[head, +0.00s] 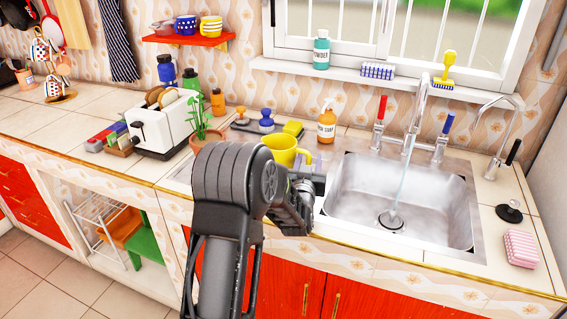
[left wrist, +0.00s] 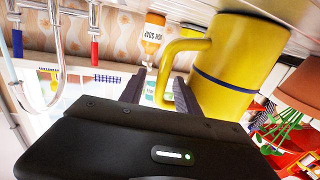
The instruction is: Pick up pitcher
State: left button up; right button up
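The yellow pitcher (head: 284,151) stands on the counter left of the sink, partly hidden behind my left arm in the head view. In the left wrist view, which is turned upside down, the pitcher (left wrist: 240,65) shows large with a dark blue band and its handle (left wrist: 176,47). My left gripper (head: 308,168) is beside the pitcher, on its handle side. In the left wrist view its fingers (left wrist: 159,84) are apart, with the handle close to them. I cannot tell whether the handle lies between them or touches. My right gripper is not in view.
An orange soap bottle (head: 327,124) stands just behind the pitcher. The metal sink (head: 345,205) with running water is to the right. A potted plant (head: 203,132) and a white toaster (head: 160,130) stand to the left. A pink sponge (head: 521,248) lies at the far right.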

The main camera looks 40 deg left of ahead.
pick_arm(q)
jog(key=shift+x, duration=1.4)
grip_shut()
dwell(0.7)
